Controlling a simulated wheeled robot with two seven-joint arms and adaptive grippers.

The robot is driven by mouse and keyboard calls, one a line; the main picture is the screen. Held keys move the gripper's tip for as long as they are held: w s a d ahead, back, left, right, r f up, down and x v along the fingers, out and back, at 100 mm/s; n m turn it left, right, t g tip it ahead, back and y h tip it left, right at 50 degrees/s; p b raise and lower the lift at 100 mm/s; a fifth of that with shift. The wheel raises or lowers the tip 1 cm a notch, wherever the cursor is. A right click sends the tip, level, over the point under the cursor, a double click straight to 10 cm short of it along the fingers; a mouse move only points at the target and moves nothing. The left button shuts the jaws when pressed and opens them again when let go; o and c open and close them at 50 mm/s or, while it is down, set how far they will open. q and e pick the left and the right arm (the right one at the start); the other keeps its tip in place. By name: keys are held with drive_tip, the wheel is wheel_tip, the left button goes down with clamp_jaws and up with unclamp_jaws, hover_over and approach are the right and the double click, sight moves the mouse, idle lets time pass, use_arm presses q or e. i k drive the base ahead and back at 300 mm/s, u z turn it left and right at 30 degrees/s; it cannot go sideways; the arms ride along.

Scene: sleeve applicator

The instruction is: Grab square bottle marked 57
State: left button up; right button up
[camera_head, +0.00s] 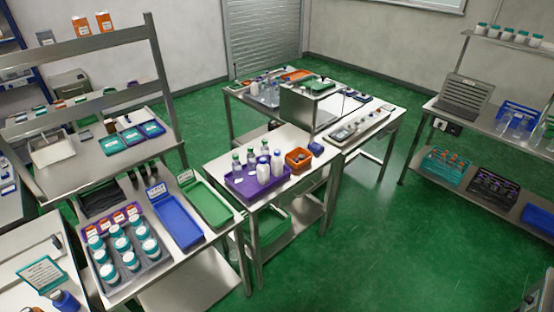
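No marking 57 can be read at this size, and I cannot tell which bottle is the square one. Clear bottles with green caps (237,163) and white bottles with dark caps (263,168) stand upright in a purple tray (245,189) on the middle table. More clear bottles (270,94) stand on the table behind. White jars with teal caps (130,261) stand in a grey tray on the left table. Neither of my grippers is in view.
An orange bin (298,159) sits beside the purple tray. Blue (176,222) and green (207,204) trays lie on the left table (205,262). A shelf rack stands at the left. The green floor (370,245) is clear between the middle table and the right bench.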

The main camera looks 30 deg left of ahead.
sight(263, 169)
drive_tip(key=i, duration=2.7)
drive_tip(key=u, duration=3.45)
drive_tip(key=i, duration=0.5)
